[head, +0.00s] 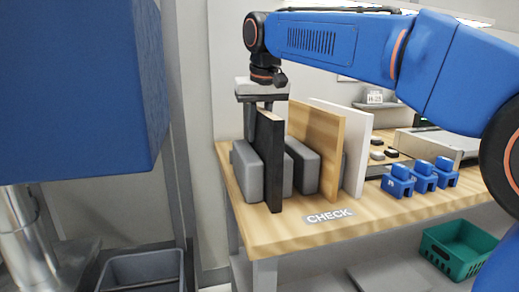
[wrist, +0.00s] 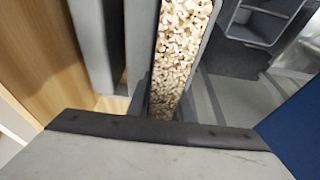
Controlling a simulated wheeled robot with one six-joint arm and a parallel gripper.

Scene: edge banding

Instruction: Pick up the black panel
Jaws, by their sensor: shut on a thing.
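The black panel (head: 266,160) stands upright between grey padded blocks (head: 247,172) near the left end of the wooden table. Its top edge is pale and bare. In the wrist view the panel (wrist: 182,45) shows as a speckled chipboard edge running between my fingers. My gripper (head: 261,108) comes down from above and is shut on the top of the panel. I cannot tell from these frames whether the panel's lower edge touches the table.
A wood-coloured panel (head: 315,140) and a white panel (head: 355,150) stand upright to the right. Several blue clamp-like pieces (head: 424,175) lie further right. A CHECK label (head: 328,216) is at the table's front. A green crate (head: 455,250) and a grey bin (head: 145,268) are lower down.

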